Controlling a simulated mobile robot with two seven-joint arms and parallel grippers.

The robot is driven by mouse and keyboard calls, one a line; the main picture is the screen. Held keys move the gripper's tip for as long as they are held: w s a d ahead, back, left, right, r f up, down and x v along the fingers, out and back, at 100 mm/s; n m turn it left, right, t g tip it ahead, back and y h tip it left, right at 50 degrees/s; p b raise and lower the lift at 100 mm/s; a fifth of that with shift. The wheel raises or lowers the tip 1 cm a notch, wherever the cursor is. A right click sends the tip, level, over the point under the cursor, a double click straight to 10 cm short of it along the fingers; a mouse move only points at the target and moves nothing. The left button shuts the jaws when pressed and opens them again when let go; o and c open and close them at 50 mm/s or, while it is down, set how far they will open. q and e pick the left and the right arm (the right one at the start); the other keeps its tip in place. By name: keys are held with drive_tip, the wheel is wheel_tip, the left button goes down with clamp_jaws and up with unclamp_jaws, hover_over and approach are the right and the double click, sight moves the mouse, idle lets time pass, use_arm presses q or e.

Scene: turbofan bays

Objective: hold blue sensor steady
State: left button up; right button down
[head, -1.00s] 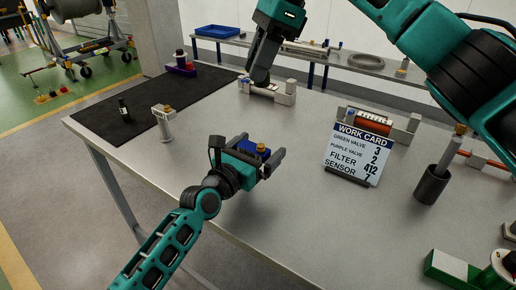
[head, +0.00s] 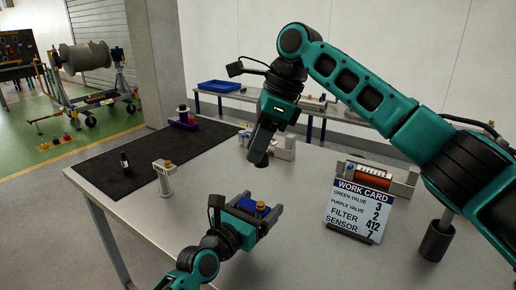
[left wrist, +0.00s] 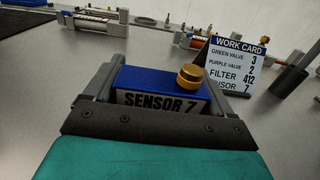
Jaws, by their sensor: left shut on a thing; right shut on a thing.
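The blue sensor (head: 256,209) is a blue box with a gold knob, held between the fingers of my left gripper (head: 263,216) above the grey table. In the left wrist view the sensor (left wrist: 150,80) sits level between the two fingers, its front label reading SENSOR 7. My left gripper is shut on it. My right gripper (head: 261,148) points down in front of a pale cradle at the table's back. It is shut on a small dark thing at its tip, mostly hidden by the fingers. The work card (head: 353,208) stands to the right and lists sensor 7.
A black mat (head: 105,168) with a small dark bottle lies at left. A pale post (head: 165,178) with a gold top stands near it. The cradle (head: 285,148), an orange cylinder (head: 372,174) and a dark cup (head: 436,241) are further right.

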wheel_tip(320, 180, down, 5)
drive_tip(key=m+t, duration=0.1)
drive_tip(key=m, duration=0.2)
drive_tip(key=shift+r, duration=0.2)
drive_tip(key=shift+f, duration=0.1)
hover_over(250, 206)
drive_tip(key=d, duration=0.2)
drive_tip(key=shift+s+a+f, duration=0.1)
drive_tip(key=shift+s+f, duration=0.05)
drive_tip(key=shift+f, duration=1.05)
drive_tip(key=shift+s+a+f, duration=0.1)
drive_tip(key=shift+s+f, duration=0.05)
drive_tip(key=shift+f, duration=1.05)
drive_tip(key=shift+d+f, duration=0.1)
drive_tip(key=shift+f, duration=0.7)
drive_tip(key=c, duration=0.8)
unclamp_jaws()
drive_tip(key=shift+o, duration=0.2)
drive_tip(key=shift+r, duration=0.1)
use_arm(q)
drive_tip(key=o, duration=1)
use_arm(e)
drive_tip(key=v, duration=1.2)
drive_tip(key=shift+s, duration=0.2)
